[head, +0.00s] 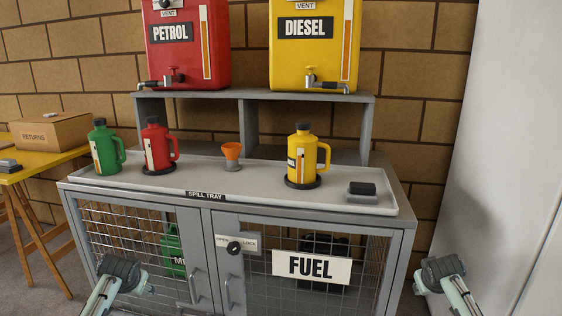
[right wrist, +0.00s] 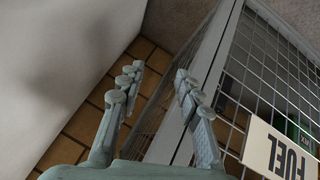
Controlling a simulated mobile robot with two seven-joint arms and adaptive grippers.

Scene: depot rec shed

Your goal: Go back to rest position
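My left gripper (head: 124,273) is at the lower left of the head view, in front of the cabinet's left mesh door. Its fingers do not show clearly, so I cannot tell whether it is open or shut. My right gripper (head: 441,274) is at the lower right, beside the cabinet's right front corner. The right wrist view shows its two fingers (right wrist: 156,95) spread apart with nothing between them, so it is open and empty.
A grey cabinet (head: 207,222) with a spill tray (head: 262,191) bears green (head: 104,150), red (head: 155,150) and yellow (head: 297,158) jugs and an orange funnel (head: 232,150). Petrol (head: 187,58) and diesel (head: 310,60) tanks stand above. A pale panel (head: 510,130) rises at right.

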